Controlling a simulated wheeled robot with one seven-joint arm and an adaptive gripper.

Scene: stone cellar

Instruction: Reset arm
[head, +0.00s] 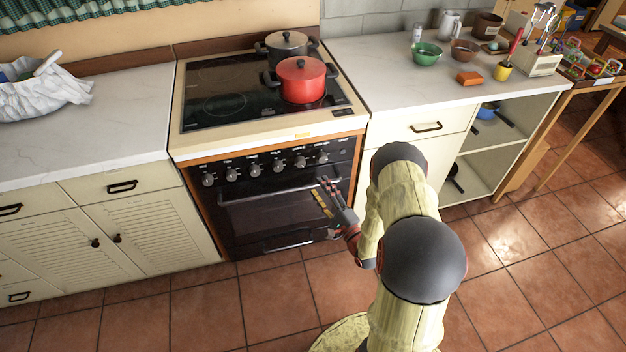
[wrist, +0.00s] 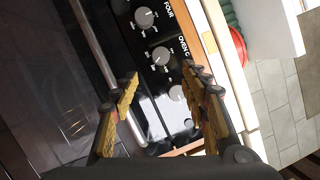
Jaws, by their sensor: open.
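My gripper (head: 325,196) is in front of the oven (head: 270,205), low beside the right part of its door, with my arm bent behind it. In the wrist view my gripper (wrist: 163,88) is open, with its two yellow-padded fingers apart and nothing between them. Behind the fingers, the wrist view shows the oven's control knobs (wrist: 161,55) and the long door handle (wrist: 92,50). I cannot tell whether a finger touches the oven.
A red pot (head: 301,82) and a dark pot (head: 286,45) stand on the cooktop (head: 225,88). The right counter (head: 390,75) holds a green bowl (head: 426,54), a brown bowl (head: 465,50) and an orange block (head: 469,78). The tiled floor (head: 190,310) at the left is clear.

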